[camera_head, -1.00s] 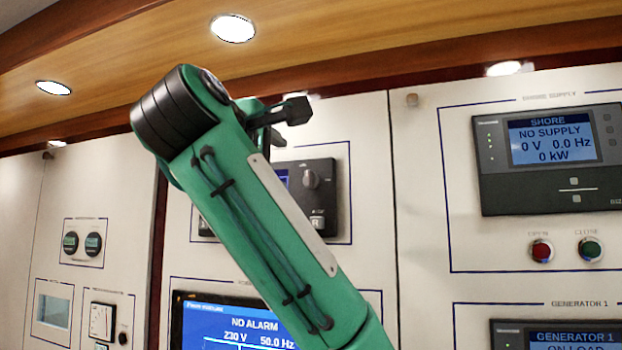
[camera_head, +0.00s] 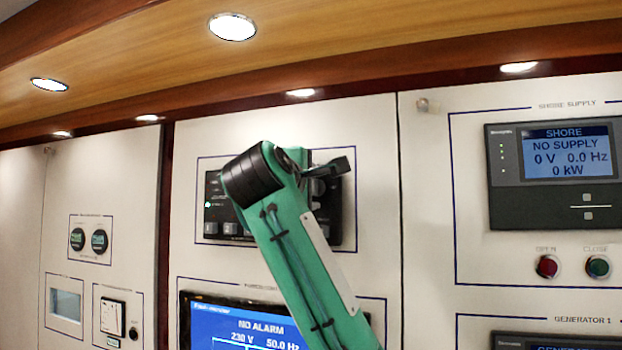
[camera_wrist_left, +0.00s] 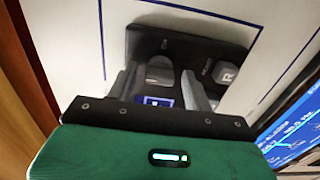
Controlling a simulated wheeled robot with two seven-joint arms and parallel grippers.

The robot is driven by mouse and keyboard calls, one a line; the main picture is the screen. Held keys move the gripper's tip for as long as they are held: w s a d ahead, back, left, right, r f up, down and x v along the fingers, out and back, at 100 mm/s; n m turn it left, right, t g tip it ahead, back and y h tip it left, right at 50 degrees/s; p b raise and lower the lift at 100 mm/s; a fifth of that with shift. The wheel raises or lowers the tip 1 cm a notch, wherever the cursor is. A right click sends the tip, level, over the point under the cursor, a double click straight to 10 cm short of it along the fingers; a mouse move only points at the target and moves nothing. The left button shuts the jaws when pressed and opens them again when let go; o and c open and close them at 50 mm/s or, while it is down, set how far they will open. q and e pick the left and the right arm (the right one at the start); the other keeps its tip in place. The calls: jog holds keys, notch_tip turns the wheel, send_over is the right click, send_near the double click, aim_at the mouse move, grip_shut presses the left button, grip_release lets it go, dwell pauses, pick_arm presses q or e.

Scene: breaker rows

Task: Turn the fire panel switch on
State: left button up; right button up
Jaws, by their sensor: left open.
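The fire panel (camera_head: 212,185) is a dark box on the white wall, partly hidden behind my left arm in the head view. The left wrist view shows its dark face (camera_wrist_left: 190,48) close up, with a grey rotary switch (camera_wrist_left: 159,70) and a grey button marked R (camera_wrist_left: 227,75). My left gripper (camera_head: 334,168) is in front of the panel's right part. In the left wrist view its two fingers (camera_wrist_left: 160,88) are open, one on each side of the switch. I cannot tell whether they touch it. The right gripper is not in view.
A blue alarm screen (camera_head: 235,322) sits below the fire panel. To the right are a shore supply display (camera_head: 568,150), a red button (camera_head: 547,266) and a green button (camera_head: 597,267). A wooden ceiling overhangs the wall.

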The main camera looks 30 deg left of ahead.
pick_arm(q)
jog(key=shift+w, duration=0.1)
jog(key=c, duration=1)
jog(key=shift+o, duration=0.2)
jog(key=m+b, duration=1.3)
jog(key=m, duration=0.4)
jog(key=shift+f+m+b, duration=0.1)
jog(key=shift+m+b, duration=0.2)
jog(key=shift+b, duration=0.05)
